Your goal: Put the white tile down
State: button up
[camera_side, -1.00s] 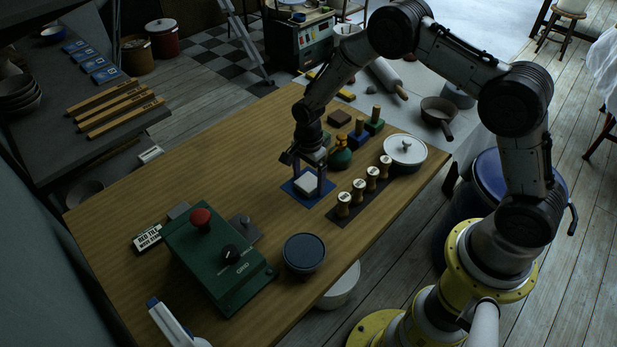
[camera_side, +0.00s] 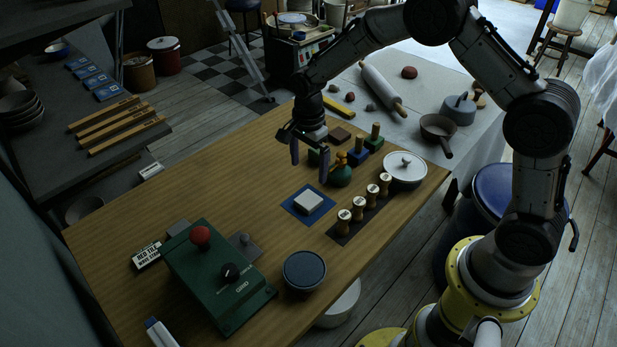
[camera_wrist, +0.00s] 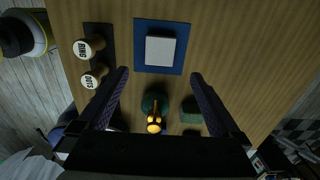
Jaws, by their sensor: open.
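The white tile (camera_side: 308,200) lies flat on a blue square mat (camera_side: 292,207) on the wooden table. In the wrist view the tile (camera_wrist: 160,50) rests within the blue mat (camera_wrist: 141,64), with blue showing all around it. My gripper (camera_side: 310,164) is open and empty, raised above the table and clear of the tile. In the wrist view its two fingers (camera_wrist: 158,84) are wide apart with nothing held between them.
A green bulb-shaped thing with a brass top (camera_side: 340,172) stands behind the mat. Several wooden-topped stamps (camera_side: 358,208) stand on a dark strip to the right.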

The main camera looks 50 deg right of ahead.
jog(key=s+d+r+n+t, duration=0.1)
jog(key=s+r+n, duration=0.4)
jog(key=r, duration=0.4)
jog(key=s+r+n+t, duration=0.25)
jog(key=s+r, duration=0.35)
jog(key=r, duration=0.3)
jog(key=s+r+n+t, duration=0.1)
jog(key=s+n, duration=0.4)
jog(key=s, duration=0.4)
jog(key=s+d+r+n+t, duration=0.1)
jog(key=s+r+n, duration=0.1)
jog(key=s+n, duration=0.3)
jog(key=s, duration=0.4)
jog(key=shift+r, duration=0.25)
jog(key=shift+n, duration=0.25)
